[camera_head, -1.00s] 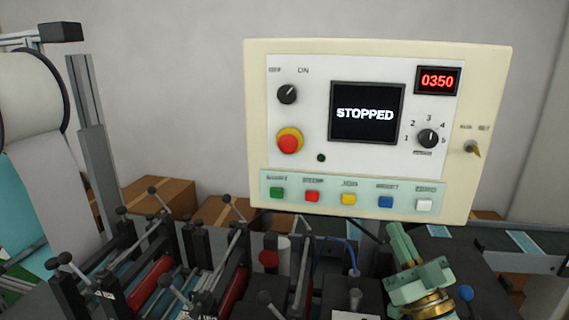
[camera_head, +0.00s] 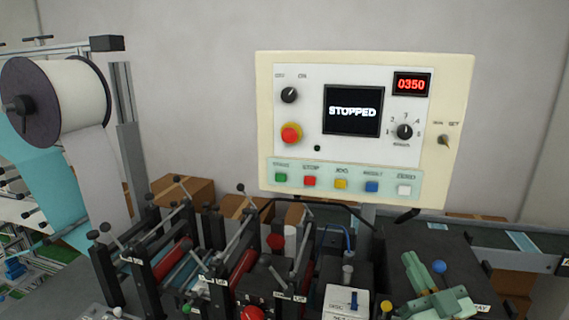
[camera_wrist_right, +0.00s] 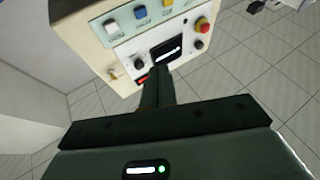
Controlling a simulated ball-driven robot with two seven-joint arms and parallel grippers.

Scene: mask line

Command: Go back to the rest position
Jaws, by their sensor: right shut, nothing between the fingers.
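My right gripper (camera_head: 418,272) is at the lower right of the head view, pale green, over the dark machine housing and below the control panel. Its fingers are together with nothing between them, and it is clear of the panel. In the right wrist view my right gripper (camera_wrist_right: 158,82) also shows shut, with the panel (camera_wrist_right: 135,40) beyond its fingers. The cream control panel (camera_head: 265,120) stands at the centre right of the head view. Its screen (camera_head: 352,110) reads STOPPED and its red display (camera_head: 411,84) reads 0350. My left gripper is not in view.
The machine line with black posts and levers (camera_head: 225,245) fills the lower middle. A white roll (camera_head: 85,95) hangs at the left. Cardboard boxes (camera_head: 185,190) stand behind. A conveyor (camera_head: 500,238) runs at the right. Open air lies between gripper and panel.

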